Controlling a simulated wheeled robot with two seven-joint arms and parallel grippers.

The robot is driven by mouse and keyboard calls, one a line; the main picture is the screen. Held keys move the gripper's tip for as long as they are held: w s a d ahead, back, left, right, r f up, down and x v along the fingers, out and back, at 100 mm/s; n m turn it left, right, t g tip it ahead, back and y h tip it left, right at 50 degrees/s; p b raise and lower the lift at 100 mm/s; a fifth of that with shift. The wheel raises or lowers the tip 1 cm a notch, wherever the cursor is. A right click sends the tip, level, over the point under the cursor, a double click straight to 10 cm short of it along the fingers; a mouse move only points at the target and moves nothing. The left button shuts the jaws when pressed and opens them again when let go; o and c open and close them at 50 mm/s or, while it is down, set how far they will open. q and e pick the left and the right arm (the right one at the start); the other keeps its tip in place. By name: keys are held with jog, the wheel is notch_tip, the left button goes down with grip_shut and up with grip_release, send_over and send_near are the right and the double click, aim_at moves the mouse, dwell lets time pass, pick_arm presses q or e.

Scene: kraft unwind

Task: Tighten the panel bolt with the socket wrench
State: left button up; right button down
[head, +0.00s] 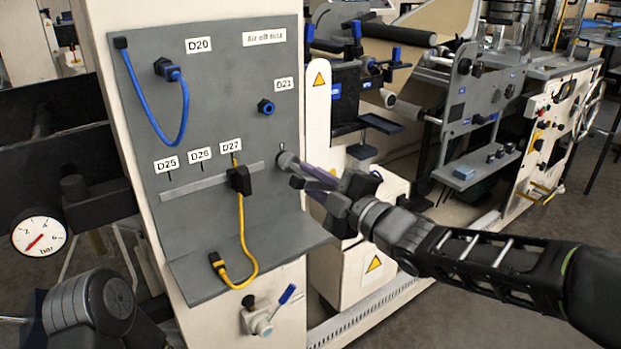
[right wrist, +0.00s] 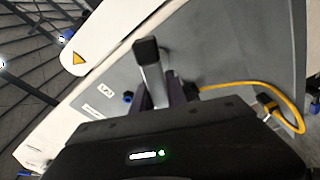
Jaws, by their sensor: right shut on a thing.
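My right gripper (head: 322,183) comes in from the right and is shut on the socket wrench (head: 287,160). My left gripper is not in view; only part of my left arm shows at lower left.
A yellow cable (head: 241,225) hangs from a black plug (head: 238,179) under D27, left of the wrench. A blue cable (head: 184,110) loops at upper left. A blue socket (head: 265,107) sits above the wrench. A blue-handled valve (head: 262,318) is below the panel's shelf.

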aim_at(321, 184)
jog(key=shift+r, duration=0.1)
jog(key=shift+m, duration=1.2)
jog(key=shift+w+m+t, duration=0.1)
jog(key=shift+m+t, duration=0.2)
jog(key=shift+m, duration=0.9)
jog(key=shift+r+v, duration=0.2)
jog(key=shift+v, duration=2.3)
jog(key=shift+a+r, duration=0.1)
jog(key=shift+a, duration=0.1)
